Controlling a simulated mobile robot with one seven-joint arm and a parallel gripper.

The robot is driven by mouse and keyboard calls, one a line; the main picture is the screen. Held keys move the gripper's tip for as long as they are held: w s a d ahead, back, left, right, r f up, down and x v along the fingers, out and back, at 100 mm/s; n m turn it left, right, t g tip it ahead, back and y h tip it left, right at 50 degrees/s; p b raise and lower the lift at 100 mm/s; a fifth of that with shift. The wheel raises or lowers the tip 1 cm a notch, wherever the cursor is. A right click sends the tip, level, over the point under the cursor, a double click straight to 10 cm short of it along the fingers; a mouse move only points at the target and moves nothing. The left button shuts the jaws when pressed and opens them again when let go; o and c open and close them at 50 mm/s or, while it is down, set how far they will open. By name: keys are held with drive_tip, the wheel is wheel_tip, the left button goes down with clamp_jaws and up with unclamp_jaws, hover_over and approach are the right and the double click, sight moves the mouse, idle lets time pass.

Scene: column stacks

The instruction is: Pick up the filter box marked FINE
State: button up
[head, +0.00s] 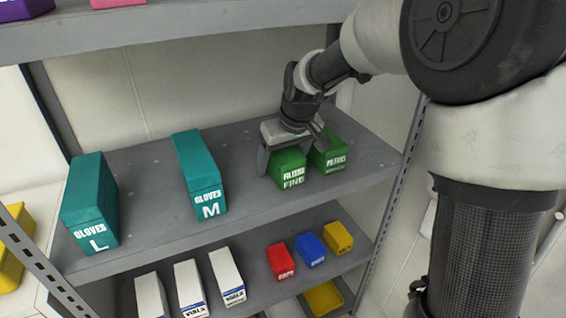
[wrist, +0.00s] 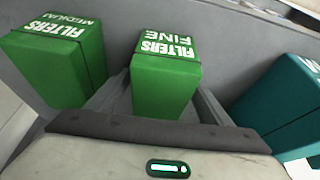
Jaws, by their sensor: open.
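The green filter box marked FINE (head: 291,172) stands on the grey shelf at its right part. It also shows in the wrist view (wrist: 164,82), between the two fingers. My gripper (head: 290,160) is over and around this box, with one finger on each side; the fingers look open. In the wrist view my gripper (wrist: 160,105) shows a gap beside the box. I cannot tell whether either finger touches it. A second green filter box (head: 330,152) stands to the right; in the wrist view it is at the left (wrist: 58,65) and reads MEDIUM.
Teal glove boxes marked L (head: 92,205) and M (head: 200,175) stand to the left on the same shelf (head: 140,205). The lower shelf holds white vial boxes (head: 228,275) and small red (head: 281,262), blue (head: 311,250) and yellow (head: 338,238) boxes. Shelf surface between M and FINE is clear.

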drive_tip(key=shift+f, duration=0.1)
drive_tip(key=c, duration=1.2)
drive_tip(key=shift+o, duration=0.2)
